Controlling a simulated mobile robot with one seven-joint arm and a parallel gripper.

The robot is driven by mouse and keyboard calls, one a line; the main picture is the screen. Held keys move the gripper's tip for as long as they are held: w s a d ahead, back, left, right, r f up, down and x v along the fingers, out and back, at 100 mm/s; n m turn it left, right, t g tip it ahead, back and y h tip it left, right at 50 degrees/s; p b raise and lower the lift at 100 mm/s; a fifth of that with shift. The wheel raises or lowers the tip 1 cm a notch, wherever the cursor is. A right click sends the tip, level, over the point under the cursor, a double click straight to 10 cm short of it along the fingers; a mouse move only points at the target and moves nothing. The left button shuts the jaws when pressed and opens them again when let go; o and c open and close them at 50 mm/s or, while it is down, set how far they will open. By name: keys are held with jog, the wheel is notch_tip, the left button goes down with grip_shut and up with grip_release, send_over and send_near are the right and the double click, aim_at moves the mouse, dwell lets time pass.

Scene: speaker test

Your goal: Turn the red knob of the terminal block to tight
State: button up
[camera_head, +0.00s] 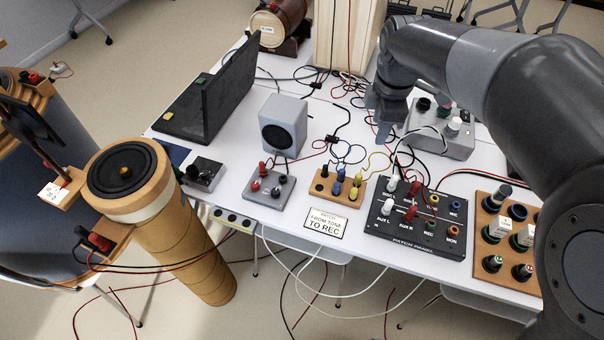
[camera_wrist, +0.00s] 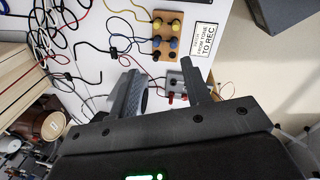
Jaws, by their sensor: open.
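The grey block (camera_head: 268,188) with red knobs (camera_head: 255,187) and a dark knob stands mid-table in the head view. It also shows in the wrist view (camera_wrist: 177,78), partly behind a finger. A wooden block (camera_head: 97,240) with a red and a black knob (camera_head: 99,242) sits on the left tube. I cannot tell which of these is the task's terminal block, nor how tight any red knob is. My gripper (camera_head: 383,132) hangs over the table, right of the grey block and apart from it. In the wrist view my gripper (camera_wrist: 160,70) is open and empty.
A small grey speaker (camera_head: 284,125), a dark laptop (camera_head: 220,95) and a wooden block with blue and yellow plugs (camera_head: 337,187) surround the grey block. A sign (camera_head: 325,220), patch panel (camera_head: 415,222) and wooden rack (camera_head: 505,235) line the front. Loose cables cross the table.

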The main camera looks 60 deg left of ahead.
jog(key=s+a+f+n, duration=0.6)
jog(key=s+a+f, duration=0.2)
jog(key=s+a, duration=0.45)
jog(key=n+h, duration=0.1)
jog(key=n, duration=0.4)
send_over(255, 184)
notch_tip(255, 184, down, 6)
jog(key=shift+g, duration=0.4)
notch_tip(255, 184, down, 10)
jog(key=shift+s, duration=0.1)
jog(key=shift+f, duration=0.7)
jog(key=shift+c, duration=0.3)
grip_shut()
